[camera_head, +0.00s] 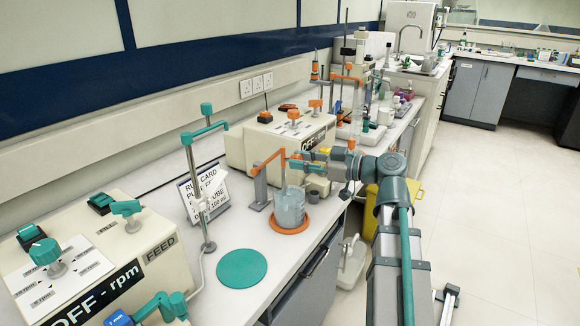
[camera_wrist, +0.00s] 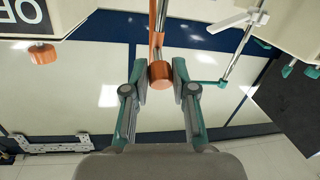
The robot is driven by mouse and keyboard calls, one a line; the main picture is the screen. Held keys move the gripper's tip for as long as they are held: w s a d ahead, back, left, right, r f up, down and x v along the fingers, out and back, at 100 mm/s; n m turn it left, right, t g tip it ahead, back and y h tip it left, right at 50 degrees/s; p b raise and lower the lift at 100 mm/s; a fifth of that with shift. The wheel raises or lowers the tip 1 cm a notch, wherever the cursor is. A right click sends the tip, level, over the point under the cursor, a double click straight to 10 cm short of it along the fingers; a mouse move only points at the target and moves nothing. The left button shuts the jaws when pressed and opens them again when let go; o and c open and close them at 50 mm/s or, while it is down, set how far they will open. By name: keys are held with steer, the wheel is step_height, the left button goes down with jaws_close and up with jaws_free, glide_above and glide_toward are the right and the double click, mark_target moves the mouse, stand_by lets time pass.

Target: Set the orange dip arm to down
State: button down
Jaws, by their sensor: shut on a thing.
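The orange dip arm (camera_head: 268,160) stands on a post behind a clear beaker (camera_head: 290,207). Its bar reaches right toward my gripper (camera_head: 297,160), and a thin rod hangs from it over the beaker. The beaker stands on an orange round mat (camera_head: 290,228). In the wrist view, the fingers of my gripper (camera_wrist: 161,80) are shut on the arm's orange knob (camera_wrist: 161,73), one pad on each side. How far the rod reaches into the beaker is unclear.
A teal dip arm (camera_head: 205,131) stands raised at the left, near an empty teal mat (camera_head: 242,268). Cream control boxes (camera_head: 285,140) stand behind and at the left (camera_head: 120,225). A sign (camera_head: 203,190) leans behind.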

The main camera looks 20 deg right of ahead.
steer(key=shift+s+f, duration=0.25)
steer(key=shift+f, duration=0.35)
steer(key=c, duration=1)
jaws_free()
steer(key=shift+w+a, duration=0.1)
steer(key=shift+r, duration=0.1)
steer(key=shift+d+r, duration=0.1)
steer(key=shift+d, duration=0.2)
steer(key=v, duration=1.1)
steer(key=shift+s+d, duration=0.2)
steer(key=shift+s, duration=0.1)
